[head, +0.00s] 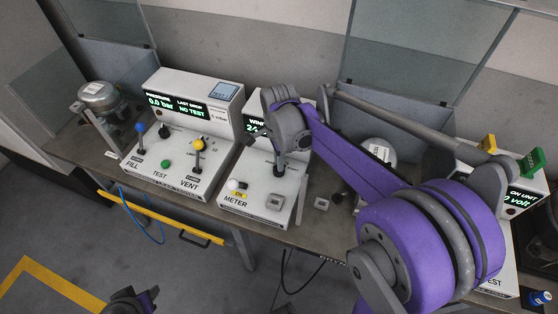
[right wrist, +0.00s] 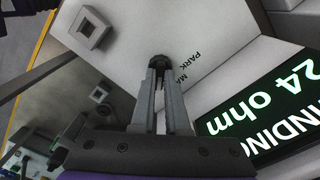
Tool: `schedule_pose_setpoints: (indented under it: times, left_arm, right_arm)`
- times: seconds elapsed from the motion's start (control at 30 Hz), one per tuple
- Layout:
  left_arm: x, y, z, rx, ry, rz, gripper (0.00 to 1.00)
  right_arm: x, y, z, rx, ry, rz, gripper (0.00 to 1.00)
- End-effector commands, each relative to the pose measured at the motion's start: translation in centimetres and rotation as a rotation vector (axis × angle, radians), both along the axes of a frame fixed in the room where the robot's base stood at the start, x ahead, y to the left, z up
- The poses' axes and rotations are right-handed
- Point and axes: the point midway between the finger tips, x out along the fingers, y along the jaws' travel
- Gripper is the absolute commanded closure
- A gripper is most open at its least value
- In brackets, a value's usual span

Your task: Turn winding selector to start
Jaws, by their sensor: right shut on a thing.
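The winding unit is a white box with a sloped panel (head: 240,205) and a green-lit display (head: 255,125). In the right wrist view the display (right wrist: 270,105) reads 24 ohm, and the panel carries the words PARK and MA, cut off by my gripper. The winding selector (right wrist: 159,61) is a dark round knob on that panel. My right gripper (right wrist: 162,75) is shut on the selector, its fingers pointing at the panel. In the head view my right gripper (head: 280,158) reaches down over the unit and hides part of it. Part of my left arm shows at the bottom left.
A white pressure unit (head: 150,170) with FILL, TEST and VENT controls stands to the left. A grey compressor (head: 100,97) is at the far left. Another unit (head: 510,195) stands at the right, partly behind my arm.

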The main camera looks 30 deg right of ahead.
Motion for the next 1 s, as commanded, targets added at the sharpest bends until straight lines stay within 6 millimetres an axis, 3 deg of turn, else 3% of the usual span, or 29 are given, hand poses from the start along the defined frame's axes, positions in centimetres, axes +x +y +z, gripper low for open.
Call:
schedule_pose_setpoints:
  times: [0.47,0.5,0.67,1.0]
  left_arm:
    - [0.0,0.0,0.0,0.0,0.0,0.0,0.57]
    - [0.0,0.0,0.0,0.0,0.0,0.0,0.57]
    - [0.0,0.0,-0.01,0.0,0.0,0.0,0.57]
    - [0.0,0.0,0.04,0.0,0.0,0.0,0.57]
  right_arm:
    - [0.03,-0.04,0.06,-0.001,-0.001,-0.016,1.0]
    - [0.03,-0.04,0.06,-0.001,-0.001,-0.016,0.84]
    - [0.03,-0.02,0.04,0.0,-0.001,-0.015,0.57]
    - [0.01,-0.01,0.42,0.0,0.0,-0.014,0.57]
